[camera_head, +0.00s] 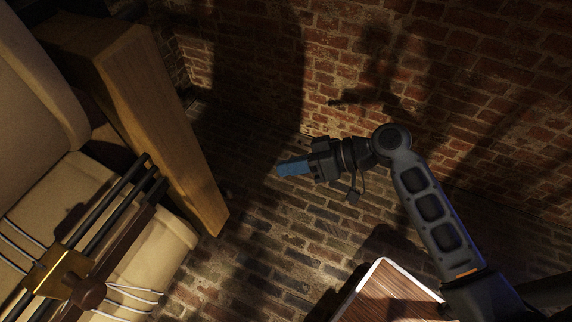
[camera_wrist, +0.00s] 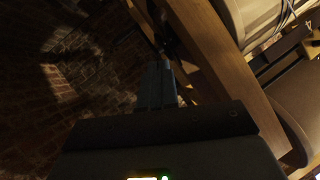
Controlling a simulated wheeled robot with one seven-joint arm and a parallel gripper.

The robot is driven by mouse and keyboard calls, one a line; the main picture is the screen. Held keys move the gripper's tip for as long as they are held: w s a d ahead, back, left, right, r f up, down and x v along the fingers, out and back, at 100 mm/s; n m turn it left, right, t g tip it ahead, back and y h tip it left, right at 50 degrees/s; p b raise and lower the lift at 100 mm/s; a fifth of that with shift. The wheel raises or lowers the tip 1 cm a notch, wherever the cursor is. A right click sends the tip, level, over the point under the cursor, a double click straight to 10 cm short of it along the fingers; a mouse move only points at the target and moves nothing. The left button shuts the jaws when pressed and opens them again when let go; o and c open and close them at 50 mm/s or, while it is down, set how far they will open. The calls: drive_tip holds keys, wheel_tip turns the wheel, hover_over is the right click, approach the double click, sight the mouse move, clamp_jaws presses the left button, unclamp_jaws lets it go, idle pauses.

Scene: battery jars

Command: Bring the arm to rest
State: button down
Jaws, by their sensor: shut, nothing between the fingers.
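My gripper (camera_head: 281,169) is at the end of my raised arm in the head view, with blue fingers pointing left. The fingers are together with nothing between them. In the wrist view my gripper (camera_wrist: 158,68) shows dark and closed, pointing up the picture. It hangs in free air over the brick floor, apart from the furniture and the wall. No battery or jar shows in either view.
A thick wooden beam (camera_head: 165,130) of cushioned furniture stands to the left, with a cream cushion (camera_head: 62,205) and dark rods with a brass clamp (camera_head: 62,272). A brick wall (camera_head: 480,70) rises behind. A white-edged wooden top (camera_head: 390,295) lies below my arm. Brick floor (camera_head: 265,240) is clear.

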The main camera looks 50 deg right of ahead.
idle(0.4)
drive_tip(key=s+m+h+p, duration=0.35)
drive_tip(key=s+h, duration=0.35)
drive_tip(key=s, duration=0.7)
drive_tip(key=s+a+r+t+p, duration=0.1)
drive_tip(key=s+a+r, duration=0.1)
drive_tip(key=r, duration=0.4)
drive_tip(key=s+a+r+n+t+p, duration=0.1)
drive_tip(key=s+a+r+t, duration=0.1)
drive_tip(key=s+r, duration=0.3)
drive_tip(key=s+a+r+t+h+p, duration=0.1)
drive_tip(key=s+a+r, duration=0.1)
drive_tip(key=r, duration=0.7)
drive_tip(key=shift+s+a+t, duration=0.35)
drive_tip(key=shift+s+t, duration=0.05)
drive_tip(key=shift+s, duration=0.35)
drive_tip(key=shift+a+r+n, duration=0.1)
drive_tip(key=shift+n, duration=0.15)
